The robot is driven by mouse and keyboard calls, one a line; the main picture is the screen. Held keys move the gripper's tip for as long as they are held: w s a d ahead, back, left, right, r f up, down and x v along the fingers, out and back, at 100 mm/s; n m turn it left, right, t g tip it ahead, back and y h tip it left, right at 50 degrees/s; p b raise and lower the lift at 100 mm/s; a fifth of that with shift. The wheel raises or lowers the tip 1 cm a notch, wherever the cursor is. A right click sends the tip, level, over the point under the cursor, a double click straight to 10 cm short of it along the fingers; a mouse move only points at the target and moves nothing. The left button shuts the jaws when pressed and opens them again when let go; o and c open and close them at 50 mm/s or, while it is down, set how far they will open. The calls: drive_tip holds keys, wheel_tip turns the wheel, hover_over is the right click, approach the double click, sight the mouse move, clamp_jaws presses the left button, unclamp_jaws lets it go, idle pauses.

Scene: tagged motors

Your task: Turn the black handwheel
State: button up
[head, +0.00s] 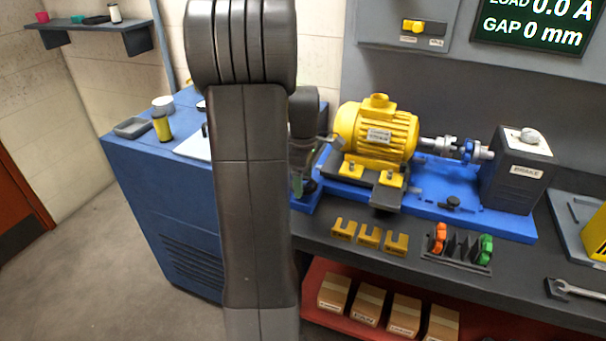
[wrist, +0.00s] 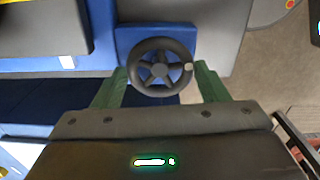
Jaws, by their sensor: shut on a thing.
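The black handwheel (wrist: 160,69) shows face-on in the wrist view, with several spokes and a small pale knob at the right of its rim. It is mounted on a blue block (wrist: 128,35). My gripper (wrist: 161,78) has its green fingers on the left and right sides of the wheel, shut on its rim. In the head view my arm covers much of this area. A green finger of my gripper (head: 297,184) shows beside the blue base, left of the yellow motor (head: 377,130); the handwheel is hard to make out there.
The motor's shaft runs right through a coupling (head: 455,147) to a dark brake box (head: 518,170). Yellow shims (head: 368,236) and a rack with orange and green pieces (head: 459,247) lie on the bench front. A blue cabinet (head: 150,200) stands left.

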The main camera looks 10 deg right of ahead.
drive_tip(key=m+p, duration=0.1)
drive_tip(key=m, duration=0.4)
drive_tip(key=shift+r+m, duration=0.15)
drive_tip(key=shift+m, duration=0.15)
drive_tip(key=m+p, duration=0.1)
drive_tip(key=m, duration=0.4)
drive_tip(key=m+p, duration=0.1)
drive_tip(key=m, duration=1.1)
drive_tip(key=shift+p, duration=0.3)
drive_tip(key=m, duration=0.5)
drive_tip(key=shift+m, duration=0.3)
drive_tip(key=m, duration=0.5)
drive_tip(key=shift+m, duration=0.3)
drive_tip(key=m, duration=0.5)
drive_tip(key=shift+p, duration=0.35)
drive_tip(key=m, duration=0.5)
drive_tip(key=shift+m, duration=0.4)
